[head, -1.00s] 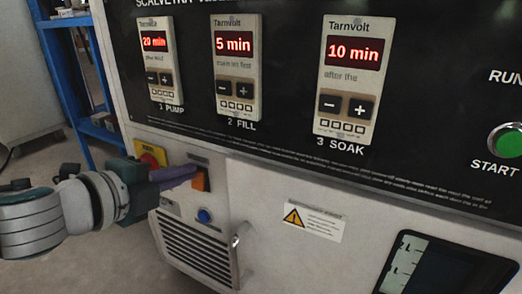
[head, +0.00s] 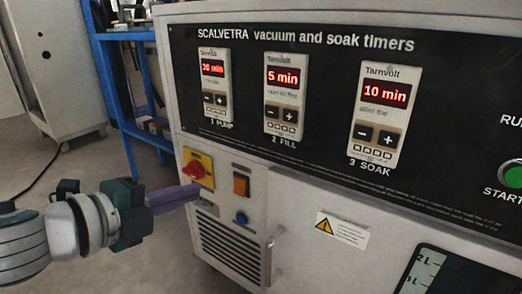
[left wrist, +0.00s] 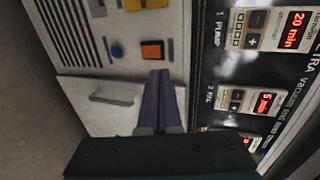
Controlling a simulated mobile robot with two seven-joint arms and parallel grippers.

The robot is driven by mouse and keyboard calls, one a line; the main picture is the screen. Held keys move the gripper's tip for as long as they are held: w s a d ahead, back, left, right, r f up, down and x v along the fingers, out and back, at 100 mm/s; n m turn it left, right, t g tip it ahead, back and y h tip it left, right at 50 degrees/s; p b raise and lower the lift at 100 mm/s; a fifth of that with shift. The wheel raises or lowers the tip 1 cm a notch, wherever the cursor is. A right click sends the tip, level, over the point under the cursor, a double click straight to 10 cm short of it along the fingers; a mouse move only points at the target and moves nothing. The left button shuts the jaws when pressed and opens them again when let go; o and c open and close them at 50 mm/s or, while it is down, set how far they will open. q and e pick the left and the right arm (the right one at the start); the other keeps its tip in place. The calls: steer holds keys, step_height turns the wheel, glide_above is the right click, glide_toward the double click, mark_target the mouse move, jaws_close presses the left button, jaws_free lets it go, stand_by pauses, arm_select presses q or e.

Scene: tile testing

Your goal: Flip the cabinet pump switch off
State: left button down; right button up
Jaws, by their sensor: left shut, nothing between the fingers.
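The pump switch is an orange rocker (head: 241,185) in a dark frame on the cabinet's light front, below the timer panel. It also shows in the left wrist view (left wrist: 152,50). I cannot tell from its face whether it is on or off. My left gripper (head: 198,190) has its purple fingers shut with nothing between them. In the head view the fingertips are left of the switch with a gap. In the left wrist view the fingers (left wrist: 160,76) point toward the switch, their tips just below it. My right gripper is in neither view.
A red knob on a yellow plate (head: 206,178) is close to the left fingertips. A blue button (head: 241,218), vent grille (head: 225,250) and door handle (head: 270,262) lie below. A blue shelf frame (head: 125,150) stands left, behind the cabinet.

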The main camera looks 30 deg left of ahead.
arm_select(q)
steer(key=v, duration=0.1)
steer(key=p+v, duration=0.1)
steer(key=v, duration=0.1)
steer(key=shift+s+a+r, duration=0.1)
steer(key=shift+s+r, duration=0.05)
steer(key=shift+r, duration=0.3)
steer(key=shift+s, duration=0.1)
